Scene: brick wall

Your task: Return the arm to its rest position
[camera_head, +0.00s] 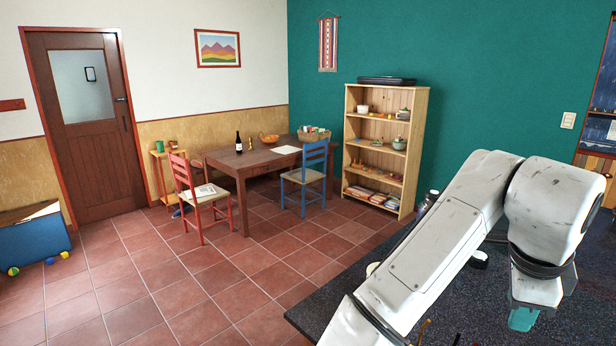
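My white, scuffed arm rises from the bottom middle, bends near the right side and points down over a dark speckled counter (325,308). My gripper (525,312) is at the low end of the arm, above the counter. A small teal piece shows at its lower end; I cannot tell whether it is part of the gripper or a separate thing. The fingers are not clear, so their opening cannot be made out. The arm hides much of the counter.
Beyond are a wooden shelf (355,130), a table (232,162), a red chair (187,190) and a blue chair (313,160). Tiled floor (150,275) is open at left.

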